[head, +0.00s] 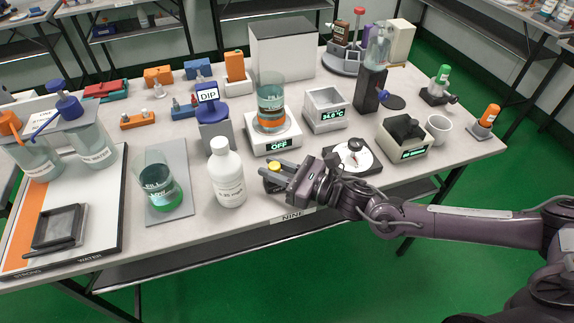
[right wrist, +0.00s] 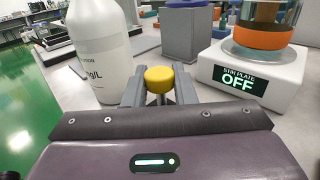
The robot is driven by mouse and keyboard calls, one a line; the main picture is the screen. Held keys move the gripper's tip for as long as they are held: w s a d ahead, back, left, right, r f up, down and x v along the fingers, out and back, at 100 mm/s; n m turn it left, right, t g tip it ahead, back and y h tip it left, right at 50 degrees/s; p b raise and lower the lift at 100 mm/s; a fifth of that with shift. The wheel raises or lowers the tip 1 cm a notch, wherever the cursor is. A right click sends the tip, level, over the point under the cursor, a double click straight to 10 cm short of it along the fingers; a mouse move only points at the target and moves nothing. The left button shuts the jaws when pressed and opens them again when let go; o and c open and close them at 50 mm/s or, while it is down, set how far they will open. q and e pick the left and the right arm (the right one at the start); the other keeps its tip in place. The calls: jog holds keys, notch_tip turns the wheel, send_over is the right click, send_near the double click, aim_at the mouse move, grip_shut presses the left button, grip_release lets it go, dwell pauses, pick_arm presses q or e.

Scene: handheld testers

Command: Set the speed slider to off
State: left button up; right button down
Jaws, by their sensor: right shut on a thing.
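The yellow knob (head: 274,165) stands in front of the stir plate (head: 271,144), near the table's front edge. It also shows in the right wrist view (right wrist: 160,74), on a short metal stem. My right gripper (head: 276,174) is shut on the knob, its grey fingers on either side of the stem just below the cap. The slider track under the fingers is hidden. The stir plate's display (right wrist: 238,82) reads OFF. A glass beaker (head: 271,92) with an orange band stands on the plate. My left gripper is not in view.
A white bottle (head: 227,175) stands close to the left of my right gripper. A dial device (head: 353,158) is to its right, near my arm. A beaker with green liquid (head: 160,183) stands further left. Behind are a blue DIP tester (head: 209,105) and a temperature block (head: 327,112).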

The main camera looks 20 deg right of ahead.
jog(key=c, duration=1.6)
grip_release()
jog(key=shift+s+a, duration=0.1)
jog(key=o, duration=0.4)
jog(key=shift+a, duration=0.1)
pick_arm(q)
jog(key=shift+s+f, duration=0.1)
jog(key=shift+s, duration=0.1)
pick_arm(e)
jog(key=shift+s+d, duration=0.15)
jog(key=shift+d, duration=0.2)
jog(key=v, duration=0.6)
jog(key=shift+s+d, duration=0.1)
jog(key=shift+s, duration=0.05)
jog(key=shift+s+d+b, duration=0.25)
jog(key=shift+b, duration=0.05)
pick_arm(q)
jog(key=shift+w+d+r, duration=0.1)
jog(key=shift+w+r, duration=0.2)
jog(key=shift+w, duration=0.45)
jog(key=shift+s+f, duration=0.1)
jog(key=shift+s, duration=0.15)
